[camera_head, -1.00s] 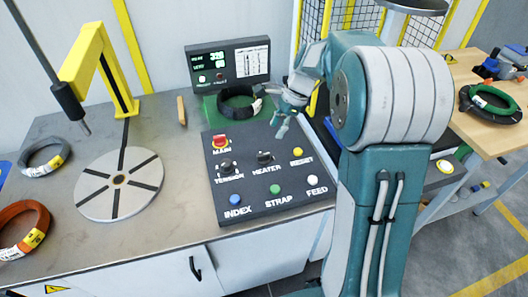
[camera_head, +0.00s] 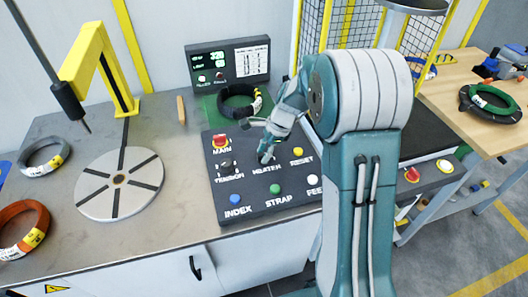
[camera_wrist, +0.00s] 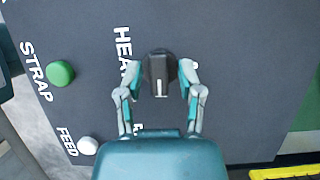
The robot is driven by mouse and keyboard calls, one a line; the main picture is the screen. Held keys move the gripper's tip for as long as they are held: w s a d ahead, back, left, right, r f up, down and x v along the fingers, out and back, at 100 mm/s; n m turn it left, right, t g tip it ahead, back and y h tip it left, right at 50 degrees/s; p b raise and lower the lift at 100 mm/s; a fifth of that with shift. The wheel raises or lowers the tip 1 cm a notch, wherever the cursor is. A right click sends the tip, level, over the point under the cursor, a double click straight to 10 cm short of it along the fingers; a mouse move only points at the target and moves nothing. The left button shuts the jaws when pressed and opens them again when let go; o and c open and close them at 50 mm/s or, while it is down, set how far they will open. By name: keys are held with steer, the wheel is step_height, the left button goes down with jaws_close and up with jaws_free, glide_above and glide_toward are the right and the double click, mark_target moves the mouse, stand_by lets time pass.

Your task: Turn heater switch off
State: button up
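The heater switch (camera_wrist: 159,75) is a black rotary knob with a pale pointer line, on the dark control panel (camera_head: 235,201). In the wrist view the pointer lies along the picture's vertical. My gripper (camera_wrist: 160,72) is open, with one finger on each side of the knob and a visible gap at both sides. In the head view my gripper (camera_head: 266,154) is down at the panel above the HEATER label and hides most of the knob. I cannot tell how far the fingertips are above the panel face.
Near the knob are the tension knob (camera_head: 226,164), red main button (camera_head: 220,140), yellow reset button (camera_head: 297,152), green strap button (camera_head: 275,189) and blue index button (camera_head: 235,200). The white feed button (camera_wrist: 88,146) shows too. A black coil (camera_head: 238,101) and a display (camera_head: 228,63) stand behind.

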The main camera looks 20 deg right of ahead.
jaws_close()
steer(key=shift+n, duration=0.4)
steer(key=n+g, duration=0.1)
steer(key=n, duration=0.1)
steer(key=shift+w+n, duration=0.1)
steer(key=shift+n, duration=0.3)
steer(key=n+g, duration=0.1)
steer(key=n, duration=0.1)
steer(key=n+h, duration=0.1)
steer(key=n, duration=0.1)
steer(key=shift+w+n+g, duration=0.1)
steer(key=shift+n+g, duration=0.2)
steer(key=shift+g, duration=0.1)
steer(key=n, duration=0.2)
steer(key=n+g+h, duration=0.1)
steer(key=n, duration=0.2)
steer(key=shift+h, duration=0.3)
steer(key=n+h, duration=0.1)
steer(key=n, duration=0.3)
steer(key=shift+a+n+g+h, duration=0.1)
steer(key=shift+n+g+h, duration=0.2)
steer(key=shift+h, duration=0.1)
steer(key=shift+r, duration=0.1)
